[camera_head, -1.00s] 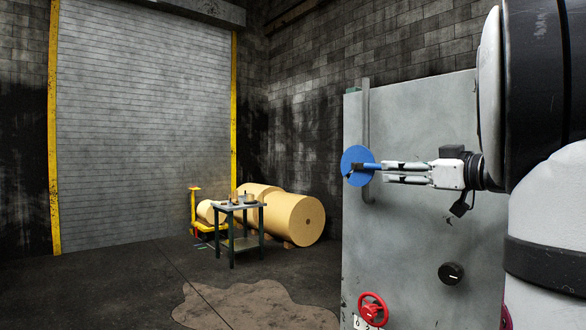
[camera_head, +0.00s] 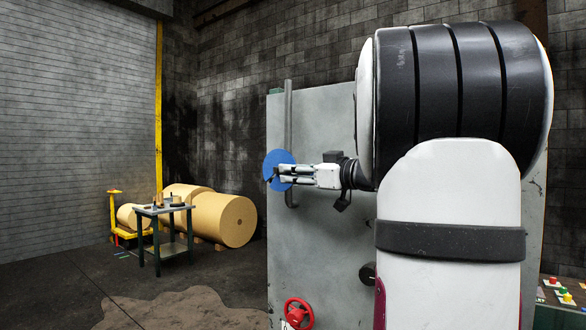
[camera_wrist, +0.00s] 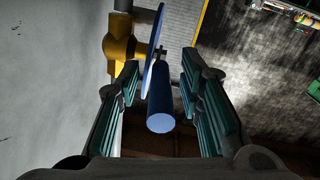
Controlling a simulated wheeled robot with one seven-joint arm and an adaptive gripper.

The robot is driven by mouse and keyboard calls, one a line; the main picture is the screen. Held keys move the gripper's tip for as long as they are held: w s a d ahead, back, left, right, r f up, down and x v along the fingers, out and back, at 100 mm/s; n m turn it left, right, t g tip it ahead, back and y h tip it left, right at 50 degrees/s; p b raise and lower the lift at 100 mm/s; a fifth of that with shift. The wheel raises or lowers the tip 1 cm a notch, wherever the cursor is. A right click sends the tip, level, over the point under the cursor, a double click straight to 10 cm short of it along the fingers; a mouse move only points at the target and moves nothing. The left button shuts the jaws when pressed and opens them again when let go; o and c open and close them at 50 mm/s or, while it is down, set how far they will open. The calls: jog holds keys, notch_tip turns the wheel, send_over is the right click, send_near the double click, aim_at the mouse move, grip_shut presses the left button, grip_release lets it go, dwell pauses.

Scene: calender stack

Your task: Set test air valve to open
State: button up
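The valve's blue round disc (camera_head: 275,161) stands beside a vertical pipe (camera_head: 288,102) at the left edge of a grey cabinet. In the wrist view the disc (camera_wrist: 154,52) is nearly edge-on, in front of a brass valve body (camera_wrist: 122,46). A blue cylindrical handle (camera_wrist: 160,108) sticks out from it towards the wrist camera. My gripper (camera_head: 281,174) is at the disc in the head view. In the wrist view my gripper (camera_wrist: 160,82) is open, with one finger either side of the handle and visible gaps between. I cannot read the valve's setting.
The grey cabinet (camera_head: 320,240) carries a red handwheel (camera_head: 298,312) and a black knob (camera_head: 367,274). A small table (camera_head: 165,209), paper rolls (camera_head: 224,220) and a yellow pallet jack (camera_head: 114,215) stand at the back left. A panel with coloured buttons (camera_head: 563,294) is at lower right.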

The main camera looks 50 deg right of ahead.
jog(key=shift+w, duration=0.6)
grip_shut()
